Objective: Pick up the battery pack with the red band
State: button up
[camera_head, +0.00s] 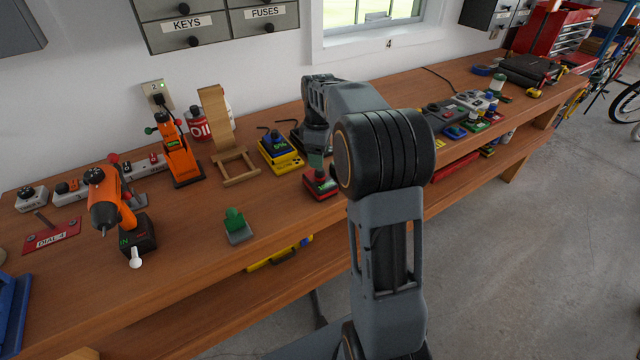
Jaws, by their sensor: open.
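A small dark block with a red band or base (320,188) and a small green mark sits near the bench's front edge, just left of my arm's elbow. It looks like the battery pack with the red band, but its upper part is partly covered. My gripper (316,160) is at the end of my arm, which reaches over the bench and points down above this block. The jaws are open, small and partly hidden by my own arm. I cannot tell whether they touch the block. Another dark pack with a blue top (274,142) sits in a yellow charger (284,161) to the left.
The wooden bench (290,210) also holds an orange drill (104,200), a green knob on a grey base (236,226), an orange stand (180,160), a wooden frame (238,165) and a red oil can (196,124). Several devices (455,115) stand to the right. Bare wood lies left of the block.

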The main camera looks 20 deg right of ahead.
aim_at(320, 172)
jog(key=shift+d+f+p, duration=0.15)
jog(key=shift+f+p, duration=0.35)
jog(key=shift+f, duration=3.15)
jog(key=shift+c, duration=0.4)
grip_shut()
jog(key=shift+r, duration=0.1)
